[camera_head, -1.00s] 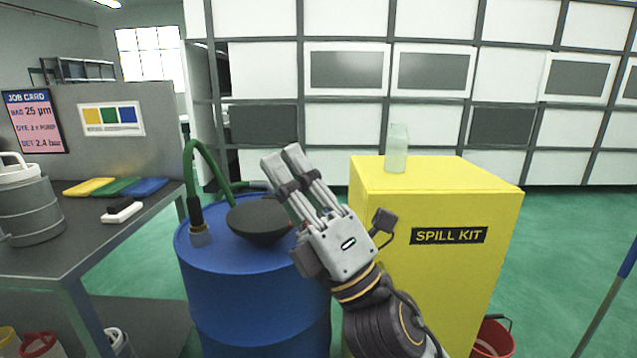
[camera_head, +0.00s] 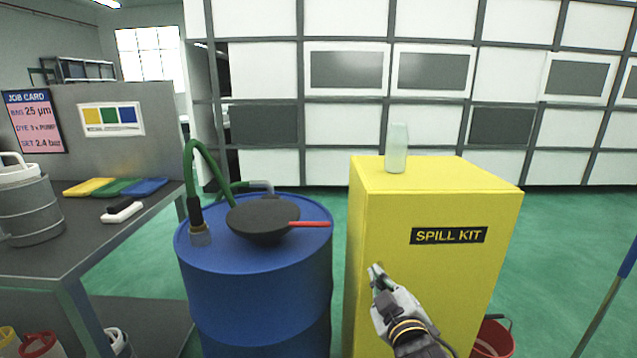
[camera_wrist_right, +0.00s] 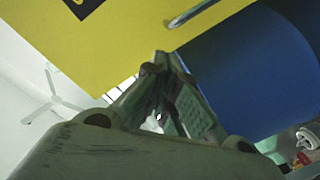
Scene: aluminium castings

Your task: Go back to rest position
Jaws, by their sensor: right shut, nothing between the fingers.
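My right gripper (camera_head: 378,272) is low in front of the yellow spill kit cabinet (camera_head: 400,225) in the head view. Its fingers are together and hold nothing. In the right wrist view the closed fingertips (camera_wrist_right: 162,62) point up, with the yellow cabinet (camera_wrist_right: 120,35) behind at the top left and the blue drum (camera_wrist_right: 245,75) at the right. I cannot tell from these views how wide the gap to the cabinet is. My left gripper does not show.
A blue drum (camera_head: 255,290) carries a dark funnel (camera_head: 262,222) with a red-handled item (camera_head: 308,224) and a green hose (camera_head: 190,160). A clear bottle (camera_head: 397,150) stands on the cabinet. A grey workbench (camera_head: 90,235) is at left. A red bucket (camera_head: 493,340) is right of the cabinet.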

